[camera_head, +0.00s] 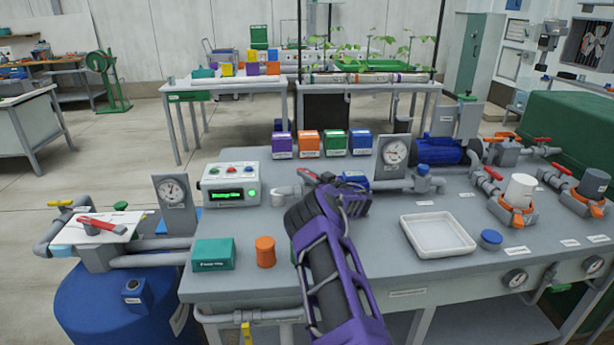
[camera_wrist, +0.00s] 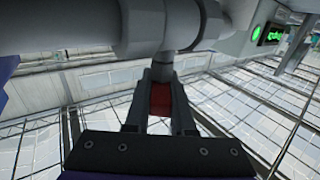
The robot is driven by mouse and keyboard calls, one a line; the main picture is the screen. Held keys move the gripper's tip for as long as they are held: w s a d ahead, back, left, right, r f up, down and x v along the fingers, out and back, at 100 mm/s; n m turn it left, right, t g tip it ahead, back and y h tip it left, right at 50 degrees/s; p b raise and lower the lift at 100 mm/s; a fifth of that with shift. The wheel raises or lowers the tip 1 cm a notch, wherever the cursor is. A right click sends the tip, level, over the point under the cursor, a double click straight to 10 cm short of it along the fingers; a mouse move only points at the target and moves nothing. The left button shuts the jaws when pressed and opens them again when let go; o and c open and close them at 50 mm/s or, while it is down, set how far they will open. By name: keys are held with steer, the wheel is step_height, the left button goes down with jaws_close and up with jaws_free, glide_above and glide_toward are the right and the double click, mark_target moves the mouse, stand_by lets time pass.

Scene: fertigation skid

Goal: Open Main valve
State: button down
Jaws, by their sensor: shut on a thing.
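A red valve handle (camera_head: 309,176) shows on the grey pipe near the middle of the bench; I take it for the Main valve, but I can read no label on it. My gripper (camera_head: 330,186) is at this handle, and my purple arm hides most of the valve body. In the wrist view the two fingers of my gripper (camera_wrist: 163,86) are shut on the red handle (camera_wrist: 161,99), one on each side. The valve stem and a thick grey pipe (camera_wrist: 90,35) lie just beyond the fingertips. How far the handle is turned cannot be told.
A control box (camera_head: 231,184) with a green display and a gauge (camera_head: 172,191) stand left of the valve. A second gauge (camera_head: 393,154) and a blue pump (camera_head: 440,151) stand to the right. A white tray (camera_head: 438,236) lies at front right. More red-handled valves (camera_head: 488,173) are farther right.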

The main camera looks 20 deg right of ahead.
mark_target(307, 172)
steer(key=n+g+y+b, duration=0.1)
steer(key=n+y+b, duration=0.1)
steer(key=shift+f+y, duration=0.15)
steer(key=shift+y, duration=0.25)
steer(key=shift+r+n+g+y, duration=0.2)
steer(key=shift+n+g+y, duration=0.3)
steer(key=shift+g+y, duration=0.15)
steer(key=shift+n+g+y, duration=0.25)
steer(key=shift+n+y, duration=0.15)
steer(key=shift+y, duration=0.15)
steer(key=c, duration=0.8)
jaws_free()
steer(key=shift+o, duration=0.2)
step_height(307, 172, up, 10)
steer(key=shift+f+p, duration=0.1)
steer(key=shift+p, duration=0.65)
